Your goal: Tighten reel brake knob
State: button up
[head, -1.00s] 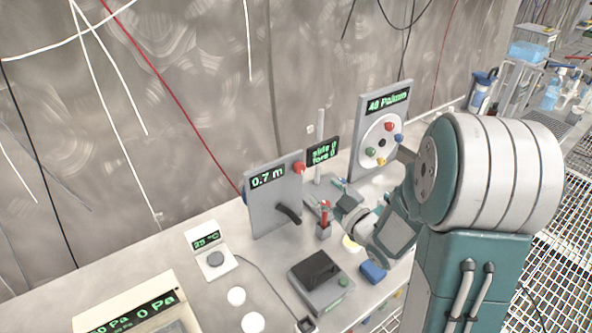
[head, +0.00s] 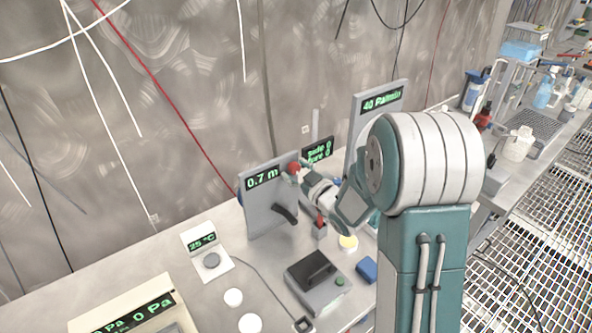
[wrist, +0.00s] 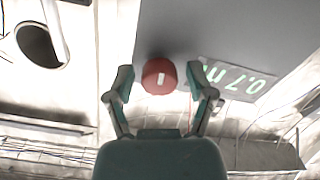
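The red knob (head: 293,168) sits at the top right corner of the grey upright panel (head: 262,205), which reads 0.7 m. A black crank handle (head: 286,213) is lower on the same panel. My gripper (head: 302,172) is at the knob, coming from the right. In the wrist view the red knob (wrist: 160,76) with its pale mark lies between the two fingertips of my gripper (wrist: 160,79). The fingers are open, with a small gap on each side of the knob. I cannot tell how deep the knob sits between them. Part of the 0.7 m display (wrist: 232,80) shows beside the right finger.
A small dark display (head: 318,150) stands just behind the knob. A taller panel (head: 372,115) stands to the right, its dial hidden by my arm. A box with a dark top (head: 318,282), a blue block (head: 366,268) and a thermostat (head: 207,252) are on the bench.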

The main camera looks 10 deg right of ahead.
grip_shut()
jog(key=shift+m, duration=0.7)
jog(key=o, duration=0.5)
grip_release()
jog(key=v, duration=1.2)
jog(key=shift+w+a, duration=0.1)
